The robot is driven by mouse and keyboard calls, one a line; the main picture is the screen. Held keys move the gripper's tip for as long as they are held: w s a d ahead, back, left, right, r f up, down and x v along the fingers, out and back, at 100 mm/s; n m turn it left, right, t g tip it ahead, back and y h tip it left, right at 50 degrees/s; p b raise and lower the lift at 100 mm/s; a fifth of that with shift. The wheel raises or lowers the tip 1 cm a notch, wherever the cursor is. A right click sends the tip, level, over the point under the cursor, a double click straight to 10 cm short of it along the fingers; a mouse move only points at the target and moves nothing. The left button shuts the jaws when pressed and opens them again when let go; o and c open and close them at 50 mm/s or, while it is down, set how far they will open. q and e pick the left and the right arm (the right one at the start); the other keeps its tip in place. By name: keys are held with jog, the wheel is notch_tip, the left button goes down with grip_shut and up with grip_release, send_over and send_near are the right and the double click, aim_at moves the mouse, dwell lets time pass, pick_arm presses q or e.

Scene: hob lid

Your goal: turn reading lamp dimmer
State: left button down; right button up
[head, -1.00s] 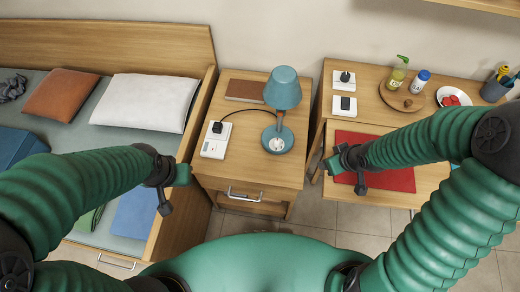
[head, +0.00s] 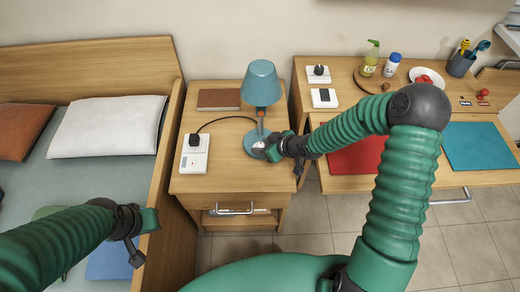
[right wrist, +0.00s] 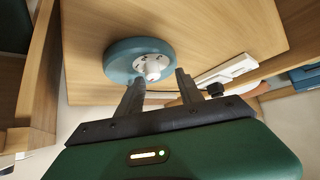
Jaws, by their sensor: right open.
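The teal reading lamp (head: 262,84) stands upright on the wooden nightstand (head: 218,172). My right gripper (head: 272,149) is at the lamp's round base and covers part of it. In the right wrist view the lamp base (right wrist: 122,62) carries a small white dimmer knob (right wrist: 153,68) on a pale dial. The open fingers of my right gripper (right wrist: 159,82) point at the knob, which shows between and just beyond their tips. I cannot tell whether they touch it. My left gripper (head: 148,232) is over the bed edge, away from the lamp; its jaws are unclear.
A white socket box (head: 194,155) with a black plug and cable sits left of the lamp. A brown book (head: 218,99) lies behind. The desk to the right holds a red mat (head: 355,158), a bottle (head: 371,58) and other items. The bed (head: 80,180) is left.

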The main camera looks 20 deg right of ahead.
jog(key=shift+w+f, duration=0.4)
jog(key=shift+f, duration=0.2)
jog(key=shift+w+d+f, duration=0.15)
jog(key=shift+d+f, duration=0.05)
jog(key=shift+d, duration=0.4)
jog(key=shift+a, duration=0.45)
jog(key=c, duration=0.5)
jog(key=shift+a, duration=0.1)
grip_shut()
pick_arm(q)
jog(key=shift+d+f, duration=0.2)
jog(key=shift+d, duration=0.5)
pick_arm(e)
jog(key=shift+d, duration=0.3)
